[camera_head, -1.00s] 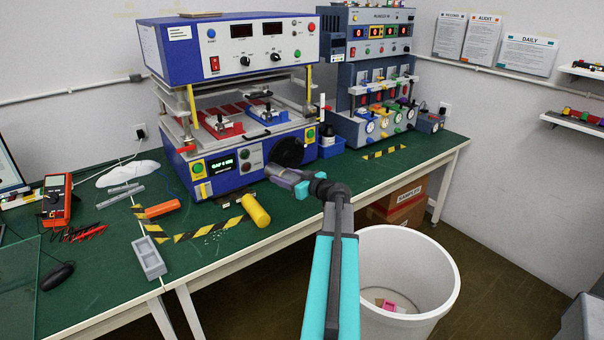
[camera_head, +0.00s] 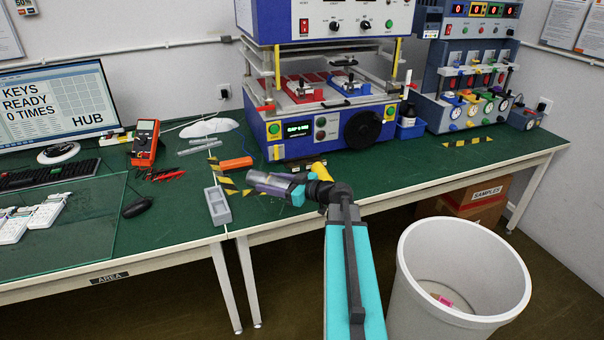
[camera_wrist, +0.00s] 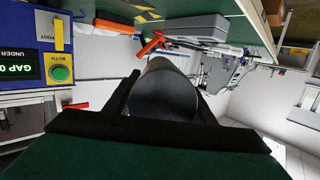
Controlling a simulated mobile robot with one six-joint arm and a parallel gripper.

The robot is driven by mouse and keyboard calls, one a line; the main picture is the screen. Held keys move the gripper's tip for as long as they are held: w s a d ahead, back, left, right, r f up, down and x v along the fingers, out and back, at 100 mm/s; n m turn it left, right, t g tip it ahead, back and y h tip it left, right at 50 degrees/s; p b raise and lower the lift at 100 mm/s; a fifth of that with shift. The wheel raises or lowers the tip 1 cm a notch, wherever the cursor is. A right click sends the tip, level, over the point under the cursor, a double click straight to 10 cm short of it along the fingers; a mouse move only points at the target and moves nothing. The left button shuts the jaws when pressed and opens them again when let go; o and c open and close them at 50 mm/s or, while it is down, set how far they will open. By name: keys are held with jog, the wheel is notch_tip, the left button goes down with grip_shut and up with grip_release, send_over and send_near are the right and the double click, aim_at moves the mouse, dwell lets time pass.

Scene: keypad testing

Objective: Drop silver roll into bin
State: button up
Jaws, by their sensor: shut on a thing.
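My gripper (camera_head: 264,183) is over the front of the green bench, and its end points left in the head view. In the wrist view, its two dark fingers (camera_wrist: 160,108) are shut on the silver roll (camera_wrist: 160,90), which looks dark grey and rounded between them. The white bin (camera_head: 415,285) stands on the floor at the lower right, open at the top, well to the right of the gripper. A small pink thing (camera_head: 443,299) lies inside it.
The yellow roll (camera_head: 321,171) is partly hidden behind my wrist. The blue test machine (camera_head: 325,130) stands behind. Cartons (camera_head: 477,200) sit under the bench.

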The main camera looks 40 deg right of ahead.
jog(key=s+a+f+n+g+y+b, duration=0.1)
jog(key=a+f+n+g+y, duration=0.1)
jog(key=a, duration=0.8)
jog(key=s+a+f+n+g+y+b, duration=0.1)
jog(key=a+n+g+y, duration=0.1)
jog(key=a, duration=0.7)
jog(key=s+a+f+n+g+y+b, duration=0.1)
jog(key=a+f+n+y+b, duration=0.1)
jog(key=a, duration=0.8)
jog(key=shift+a+f+g+y, duration=0.3)
jog(key=shift+g+y, duration=0.1)
jog(key=shift+a, duration=0.1)
